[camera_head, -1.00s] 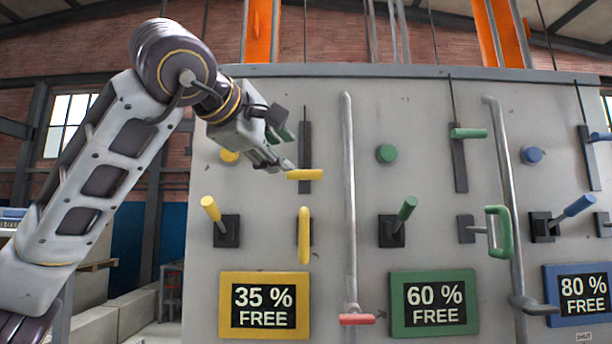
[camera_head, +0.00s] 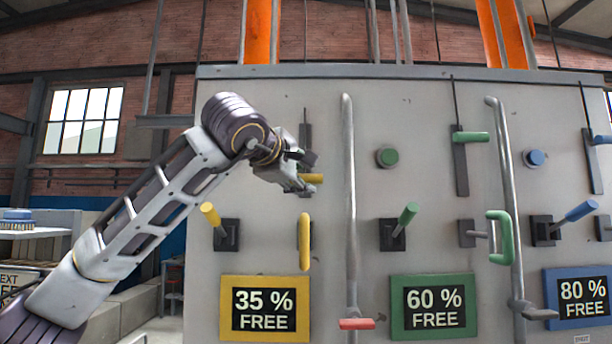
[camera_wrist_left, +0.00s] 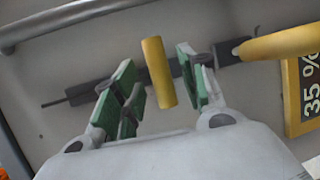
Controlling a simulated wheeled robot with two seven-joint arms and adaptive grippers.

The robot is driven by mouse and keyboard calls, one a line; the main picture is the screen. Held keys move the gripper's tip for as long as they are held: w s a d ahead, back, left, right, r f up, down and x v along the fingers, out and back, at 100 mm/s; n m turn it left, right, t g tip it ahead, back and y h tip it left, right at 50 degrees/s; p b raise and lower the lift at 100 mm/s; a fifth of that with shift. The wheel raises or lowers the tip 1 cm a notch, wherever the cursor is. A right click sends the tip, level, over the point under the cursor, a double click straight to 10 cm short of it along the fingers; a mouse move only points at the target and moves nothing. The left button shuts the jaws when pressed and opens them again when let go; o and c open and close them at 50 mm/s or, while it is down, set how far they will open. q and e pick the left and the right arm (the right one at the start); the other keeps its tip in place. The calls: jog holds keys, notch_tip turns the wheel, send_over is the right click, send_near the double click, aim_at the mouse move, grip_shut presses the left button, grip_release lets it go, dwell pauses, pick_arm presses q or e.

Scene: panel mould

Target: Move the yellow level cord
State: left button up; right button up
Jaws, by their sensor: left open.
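The yellow level cord is a short yellow bar handle (camera_head: 314,178) on a dark upright slot strip with a thin cord above it, at the upper left of the panel. My left gripper (camera_head: 303,181) is at this handle and partly covers it. In the left wrist view the yellow handle (camera_wrist_left: 158,72) stands between the two green-padded fingers of my open left gripper (camera_wrist_left: 156,84). A gap shows on both sides of the handle, wider towards the left pads. My right gripper is not in view.
Below are a yellow lever (camera_head: 211,214), a yellow loop handle (camera_head: 304,241) and a "35 % FREE" sign (camera_head: 264,309). A grey vertical pipe (camera_head: 349,200) stands just right of the handle. Green controls (camera_head: 405,213) and blue controls (camera_head: 580,208) lie farther right.

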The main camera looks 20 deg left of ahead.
pick_arm(q)
jog(key=shift+p+x, duration=0.3)
jog(key=shift+x, duration=1.15)
grip_shut()
